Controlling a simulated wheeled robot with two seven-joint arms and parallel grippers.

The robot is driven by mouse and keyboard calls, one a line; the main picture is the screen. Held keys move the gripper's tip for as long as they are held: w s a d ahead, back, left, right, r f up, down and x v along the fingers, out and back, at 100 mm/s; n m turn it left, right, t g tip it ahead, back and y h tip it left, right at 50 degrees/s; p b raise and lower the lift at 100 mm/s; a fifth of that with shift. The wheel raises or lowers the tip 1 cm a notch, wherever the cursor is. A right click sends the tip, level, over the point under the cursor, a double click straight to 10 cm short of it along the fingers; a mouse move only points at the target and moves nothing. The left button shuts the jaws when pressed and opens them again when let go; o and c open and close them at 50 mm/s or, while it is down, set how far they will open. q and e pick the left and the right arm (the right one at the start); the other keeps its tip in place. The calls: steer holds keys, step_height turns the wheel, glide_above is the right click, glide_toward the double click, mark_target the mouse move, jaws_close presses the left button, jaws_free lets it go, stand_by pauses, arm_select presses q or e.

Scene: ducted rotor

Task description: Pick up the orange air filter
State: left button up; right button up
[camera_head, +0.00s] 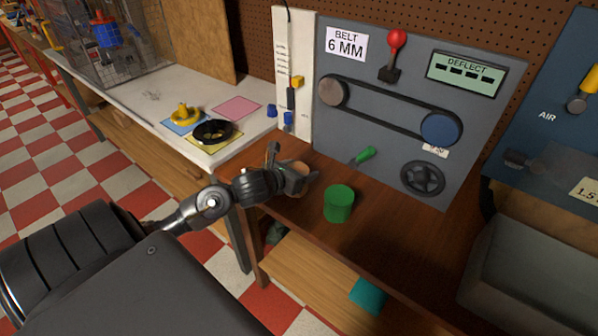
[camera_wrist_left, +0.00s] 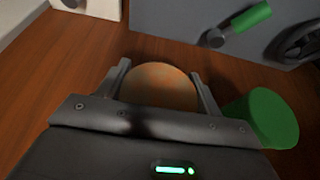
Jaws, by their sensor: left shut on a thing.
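The orange air filter (camera_wrist_left: 158,86) is a round, dull orange piece in the left wrist view, between the two fingers of my left gripper (camera_wrist_left: 160,82). In the head view only part of the filter (camera_head: 299,168) shows past the gripper (camera_head: 290,170), above the brown wooden bench. The fingers are shut on its sides. I cannot tell whether it touches the bench. My right gripper is not in view.
A green cylinder (camera_head: 339,203) stands close to the right of the gripper. A grey belt panel (camera_head: 385,150) with a green-handled lever (camera_head: 364,156) rises behind. A white table (camera_head: 110,92) with a black ring (camera_head: 213,131) is at left. Bare bench lies right of the cylinder.

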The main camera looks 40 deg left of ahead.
arm_select(q)
steer(key=shift+r, duration=0.45)
step_height(320, 180, up, 3)
steer(key=shift+f+p, duration=0.2)
steer(key=shift+p, duration=0.1)
steer(key=s+d+r+p, duration=0.6)
steer(key=s+r+p, duration=0.3)
steer(key=s+p, duration=0.3)
steer(key=shift+s+r+p, duration=0.15)
steer(key=shift+s+p, duration=0.15)
steer(key=shift+d, duration=0.1)
